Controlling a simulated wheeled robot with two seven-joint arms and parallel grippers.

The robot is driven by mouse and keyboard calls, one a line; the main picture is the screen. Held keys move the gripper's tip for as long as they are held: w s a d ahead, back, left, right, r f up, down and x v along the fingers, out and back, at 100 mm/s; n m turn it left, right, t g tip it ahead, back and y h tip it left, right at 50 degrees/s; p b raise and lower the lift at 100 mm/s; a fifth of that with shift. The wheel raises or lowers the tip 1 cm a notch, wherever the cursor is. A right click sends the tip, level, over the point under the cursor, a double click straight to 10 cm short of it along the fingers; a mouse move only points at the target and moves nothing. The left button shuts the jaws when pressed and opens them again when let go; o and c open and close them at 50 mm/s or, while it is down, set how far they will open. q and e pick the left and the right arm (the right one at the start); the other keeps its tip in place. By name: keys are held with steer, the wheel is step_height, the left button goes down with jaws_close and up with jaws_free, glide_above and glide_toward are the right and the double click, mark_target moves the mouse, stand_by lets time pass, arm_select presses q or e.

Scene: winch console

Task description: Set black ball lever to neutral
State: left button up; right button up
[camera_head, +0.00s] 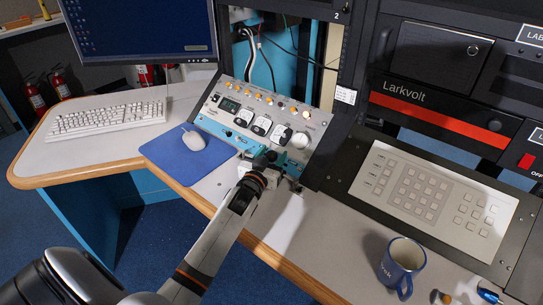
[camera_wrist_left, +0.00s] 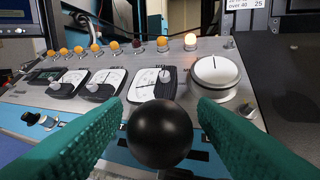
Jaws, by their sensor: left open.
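The black ball lever shows in the left wrist view as a round black ball (camera_wrist_left: 160,133) at the lower middle, over the blue strip of the winch console (camera_head: 262,92). My left gripper (camera_wrist_left: 160,108) is open, with one teal finger on each side of the ball. The ball appears between the fingers with narrow gaps; I cannot tell its exact depth. In the head view my left gripper (camera_head: 279,160) is at the console's lower right edge and largely hides the lever. The lever's shaft and slot marks are hidden by the ball. My right gripper is out of view.
Above the ball are a white dial (camera_wrist_left: 216,76), several gauges (camera_wrist_left: 152,82) and a row of lamps, one lit (camera_wrist_left: 190,41). A smaller black knob (camera_wrist_left: 31,117) is at left. A mouse (camera_head: 193,139) lies on a blue pad; a blue mug (camera_head: 401,266) stands right.

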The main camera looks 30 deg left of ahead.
arm_select(q)
steer(key=shift+c, duration=0.5)
jaws_close()
steer(key=shift+a+r+p, duration=0.1)
steer(key=shift+a+p, duration=0.35)
steer(key=shift+a, duration=0.5)
steer(key=shift+o, duration=0.5)
jaws_free()
steer(key=s, duration=0.4)
steer(key=s+d, duration=0.1)
steer(key=s, duration=0.3)
steer(key=s+d, duration=0.1)
steer(key=s, duration=0.2)
steer(key=shift+s+d, duration=0.2)
steer(key=shift+s, duration=0.2)
